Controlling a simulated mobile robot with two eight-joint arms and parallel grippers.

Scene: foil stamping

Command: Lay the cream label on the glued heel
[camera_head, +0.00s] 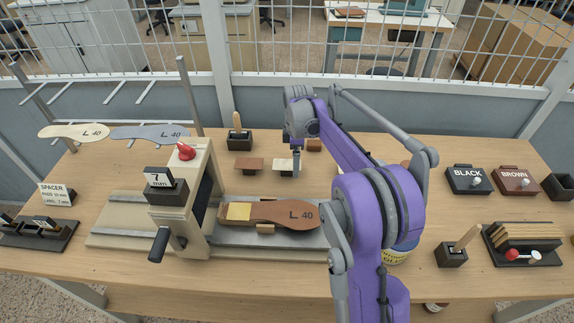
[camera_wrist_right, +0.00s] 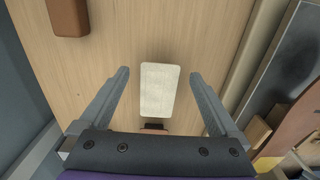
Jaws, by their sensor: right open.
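The cream label (camera_head: 281,165) lies on a small stand in the middle of the table. It also shows in the right wrist view (camera_wrist_right: 158,90), between my fingers and apart from both. My right gripper (camera_head: 296,160) points down over the label, open and empty. The brown sole marked L 40 (camera_head: 270,214) lies on the press bed. Its heel end, at the left, carries a yellowish glued patch (camera_head: 239,211). My left gripper is not in view.
The stamping press (camera_head: 190,205) stands left of the sole, its handle sticking out in front. A brown label (camera_head: 249,164) lies left of the cream one. A brown block (camera_head: 314,146) sits behind my right gripper. A glue pot (camera_head: 397,255) is partly hidden by my arm.

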